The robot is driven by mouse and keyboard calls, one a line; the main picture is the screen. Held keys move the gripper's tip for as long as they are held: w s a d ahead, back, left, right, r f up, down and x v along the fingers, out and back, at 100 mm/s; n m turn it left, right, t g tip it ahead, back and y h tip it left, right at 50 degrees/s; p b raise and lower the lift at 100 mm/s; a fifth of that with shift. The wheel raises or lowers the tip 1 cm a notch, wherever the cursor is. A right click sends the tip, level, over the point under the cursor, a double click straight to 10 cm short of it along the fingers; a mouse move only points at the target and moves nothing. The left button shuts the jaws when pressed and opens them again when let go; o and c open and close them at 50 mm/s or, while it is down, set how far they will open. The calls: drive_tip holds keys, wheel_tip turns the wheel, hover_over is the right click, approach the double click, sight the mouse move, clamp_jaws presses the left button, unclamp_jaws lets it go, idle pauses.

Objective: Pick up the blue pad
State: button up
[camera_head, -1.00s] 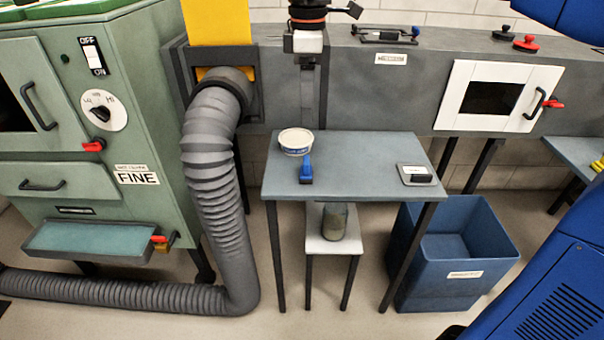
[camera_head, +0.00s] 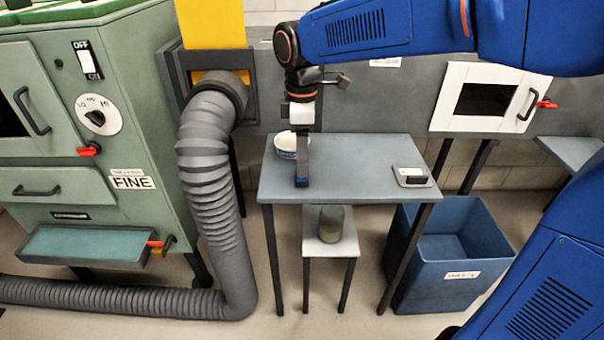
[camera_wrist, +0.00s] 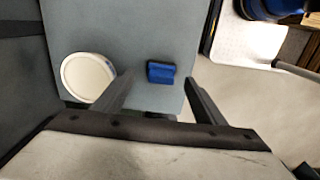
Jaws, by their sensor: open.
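The blue pad (camera_wrist: 161,72) is a small blue block lying on the grey table (camera_head: 350,190). In the wrist view it shows whole, near the table edge, between and just beyond my fingertips. My gripper (camera_wrist: 159,78) is open, one finger to each side of it, and nothing is held. In the head view my gripper (camera_head: 302,182) points straight down over the front left of the table and mostly hides the pad. I cannot tell how high the fingertips are above the tabletop.
A white tub (camera_head: 286,145) stands close behind the pad; it also shows in the wrist view (camera_wrist: 88,77), near one finger. A small plate (camera_head: 411,175) with a dark block lies at the table's right. A jar (camera_head: 331,224) stands on a low stool (camera_head: 345,243). A blue bin (camera_head: 480,248) is at right.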

drive_tip(key=shift+s+f, duration=0.1)
drive_tip(key=shift+f, duration=1.9)
drive_tip(key=c, duration=1.1)
drive_tip(key=shift+c, duration=0.2)
drive_tip(key=shift+r, duration=0.1)
wheel_tip(320, 180, up, 10)
drive_tip(key=shift+f, duration=0.1)
